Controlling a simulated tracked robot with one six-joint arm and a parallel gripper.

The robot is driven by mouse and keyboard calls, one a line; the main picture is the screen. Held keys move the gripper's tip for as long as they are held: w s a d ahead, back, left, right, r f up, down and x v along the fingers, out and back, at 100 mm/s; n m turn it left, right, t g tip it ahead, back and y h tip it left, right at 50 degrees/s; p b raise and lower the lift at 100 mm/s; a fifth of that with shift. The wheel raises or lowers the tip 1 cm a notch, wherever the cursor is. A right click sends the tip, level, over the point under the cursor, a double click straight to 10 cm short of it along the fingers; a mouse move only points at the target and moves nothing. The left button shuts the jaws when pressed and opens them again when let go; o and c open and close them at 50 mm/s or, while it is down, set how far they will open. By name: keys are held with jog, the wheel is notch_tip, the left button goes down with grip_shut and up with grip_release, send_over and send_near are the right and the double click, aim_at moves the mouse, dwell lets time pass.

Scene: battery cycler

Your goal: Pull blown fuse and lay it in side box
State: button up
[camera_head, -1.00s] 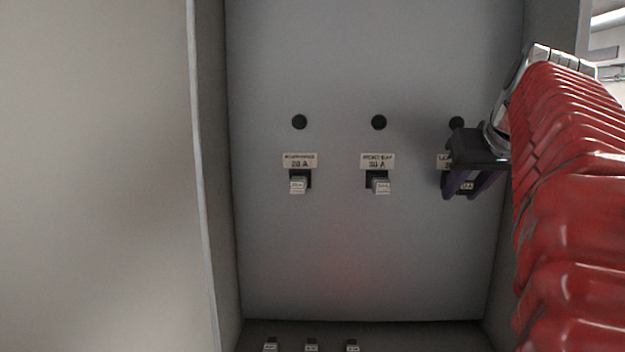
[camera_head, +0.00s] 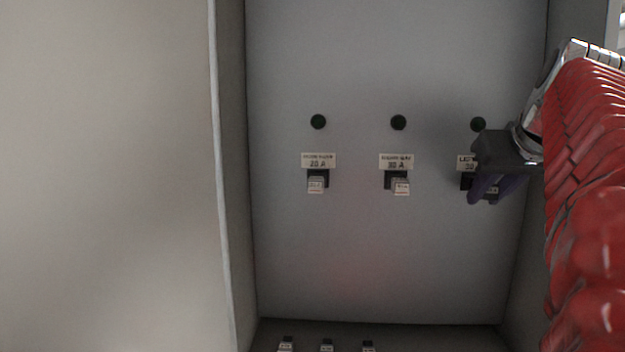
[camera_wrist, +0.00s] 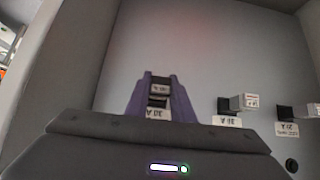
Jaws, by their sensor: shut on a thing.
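My gripper (camera_head: 484,194) is at the right-hand fuse holder (camera_head: 466,181) in the head view. Its purple fingers are shut on a pale fuse (camera_head: 493,189), which is mostly hidden behind them. In the wrist view, my gripper (camera_wrist: 160,84) has the labelled fuse (camera_wrist: 160,88) between its fingers, with the dark holder and label right behind it. I cannot tell whether the fuse is still seated. A middle fuse (camera_head: 401,187) and a left fuse (camera_head: 316,185) sit in their holders. I see no side box.
Dark round indicators (camera_head: 398,122) sit above the labels on the grey panel (camera_head: 380,260). Several small fuses (camera_head: 327,346) stand on the cabinet floor at the bottom edge. A side wall (camera_head: 232,200) bounds the left. The lower panel is clear.

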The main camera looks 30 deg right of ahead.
jog(key=shift+s+a, duration=0.1)
jog(key=shift+s, duration=0.15)
jog(key=shift+s+a, duration=0.2)
jog(key=shift+s, duration=0.1)
jog(key=shift+s+a, duration=0.15)
jog(key=shift+s, duration=0.15)
jog(key=shift+s+a, duration=0.55)
jog(key=shift+s, duration=0.3)
jog(key=shift+s, duration=0.1)
